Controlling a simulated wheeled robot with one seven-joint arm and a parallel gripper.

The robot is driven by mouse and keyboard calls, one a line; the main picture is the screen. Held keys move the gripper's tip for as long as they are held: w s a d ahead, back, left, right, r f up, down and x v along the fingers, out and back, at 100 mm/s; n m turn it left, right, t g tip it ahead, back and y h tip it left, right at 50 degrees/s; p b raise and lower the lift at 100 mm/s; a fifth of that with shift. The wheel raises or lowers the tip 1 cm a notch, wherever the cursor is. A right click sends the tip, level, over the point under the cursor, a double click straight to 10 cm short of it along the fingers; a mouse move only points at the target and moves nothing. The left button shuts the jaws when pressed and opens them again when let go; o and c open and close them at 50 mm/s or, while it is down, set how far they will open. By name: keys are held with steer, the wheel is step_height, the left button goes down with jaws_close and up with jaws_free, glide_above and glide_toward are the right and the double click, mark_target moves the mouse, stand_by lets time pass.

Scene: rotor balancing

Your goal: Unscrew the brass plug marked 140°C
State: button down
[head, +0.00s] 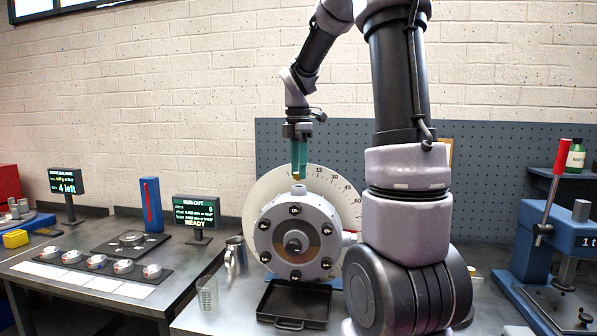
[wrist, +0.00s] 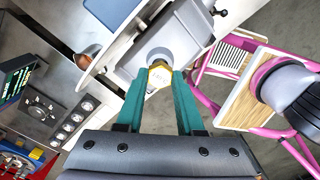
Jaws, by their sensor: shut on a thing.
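My gripper (head: 299,166) points down from above, over the top of a grey round housing (head: 322,215) with several bolts around its face. In the wrist view, the teal fingers (wrist: 160,88) are shut on a brass hexagonal plug (wrist: 160,76) with a mark on its top too small to read surely. Its brass colour also shows between the fingertips in the head view (head: 295,173). The plug stands at a short round neck (head: 298,188) on the housing's top. I cannot tell how far its thread sits in the neck.
A pale graduated disc (head: 268,190) stands behind the housing. A black tray (head: 295,322) lies below it. A clear beaker (head: 207,296) and a metal jug (head: 236,256) stand to the left. A blue press (head: 565,235) with a red lever is at the right.

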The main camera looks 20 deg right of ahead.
steer(key=shift+r, duration=2.7)
